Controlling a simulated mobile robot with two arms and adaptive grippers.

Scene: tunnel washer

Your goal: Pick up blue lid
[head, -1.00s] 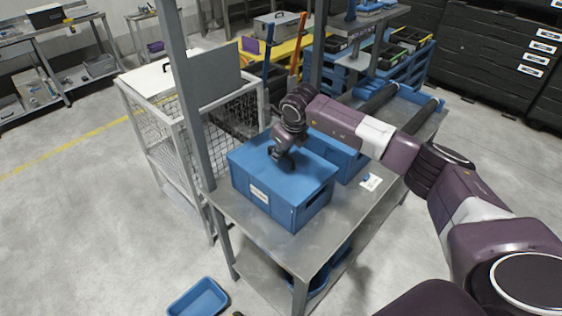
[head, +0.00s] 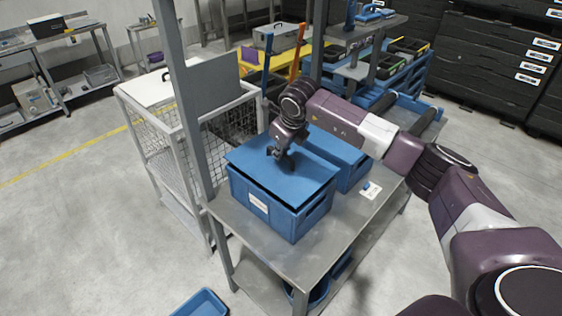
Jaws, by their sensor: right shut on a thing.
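The blue lid (head: 262,180) is a flat sheet above the blue crate (head: 283,215) on the metal table. A dark gap shows between the lid and the crate's rim along the front, so the lid is raised a little and looks slightly tilted. My right gripper (head: 280,156) is shut on the lid near its upper middle; its fingertips are small and partly hidden. The crate has a white label and a handle slot. My left gripper is out of view.
A second blue crate (head: 340,160) stands right behind the first. A grey post and a wire cage (head: 160,140) stand close on the left. A white card (head: 371,190) lies on the table (head: 285,262). A blue tub (head: 203,304) is on the floor.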

